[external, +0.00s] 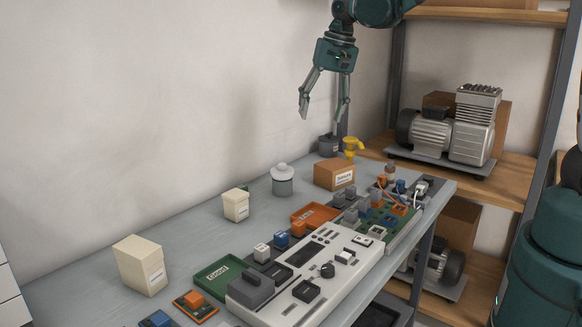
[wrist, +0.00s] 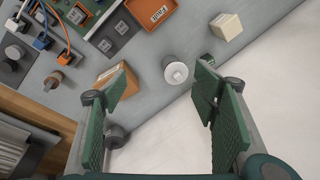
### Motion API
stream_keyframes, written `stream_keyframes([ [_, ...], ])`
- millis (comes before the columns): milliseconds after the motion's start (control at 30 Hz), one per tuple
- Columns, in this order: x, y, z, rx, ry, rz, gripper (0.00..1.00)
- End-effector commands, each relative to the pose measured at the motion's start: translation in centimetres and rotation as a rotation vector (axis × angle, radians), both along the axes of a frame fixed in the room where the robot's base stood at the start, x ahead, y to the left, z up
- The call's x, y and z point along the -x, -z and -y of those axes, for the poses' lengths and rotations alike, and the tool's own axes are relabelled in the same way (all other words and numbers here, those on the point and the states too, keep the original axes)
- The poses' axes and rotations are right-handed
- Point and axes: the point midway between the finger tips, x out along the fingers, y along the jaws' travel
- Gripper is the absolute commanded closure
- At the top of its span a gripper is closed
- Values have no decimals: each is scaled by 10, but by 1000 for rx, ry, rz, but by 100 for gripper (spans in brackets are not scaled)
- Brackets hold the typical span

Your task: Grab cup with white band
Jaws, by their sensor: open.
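My gripper (external: 322,115) is open and empty, high above the back of the grey table; in the wrist view its two fingers (wrist: 160,85) are spread wide. No cup with a clear white band can be made out for certain. A grey round container with a white knobbed top (external: 283,180) stands upright on the table, below and left of my gripper; it also shows between and beyond the fingertips in the wrist view (wrist: 175,70). A small brown-orange cylinder with a pale part (external: 390,171) stands at the far right. A dark grey cup-like piece (external: 327,145) is at the back.
A cardboard box (external: 334,175) and a yellow piece (external: 352,146) stand near the container. Cream boxes (external: 140,265) (external: 236,205), an orange tray (external: 315,216), a green tray (external: 218,273) and a white control panel (external: 310,270) crowd the table. Shelves with compressors (external: 450,130) stand right.

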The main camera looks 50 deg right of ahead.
Motion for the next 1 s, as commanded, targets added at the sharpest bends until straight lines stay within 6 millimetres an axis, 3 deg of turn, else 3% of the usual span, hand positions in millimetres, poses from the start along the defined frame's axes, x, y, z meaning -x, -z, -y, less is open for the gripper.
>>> stream_keyframes([
  [467,-66,55,2,-44,151,-101,41],
  [1000,-128,137,5,-76,324,-218,41],
])
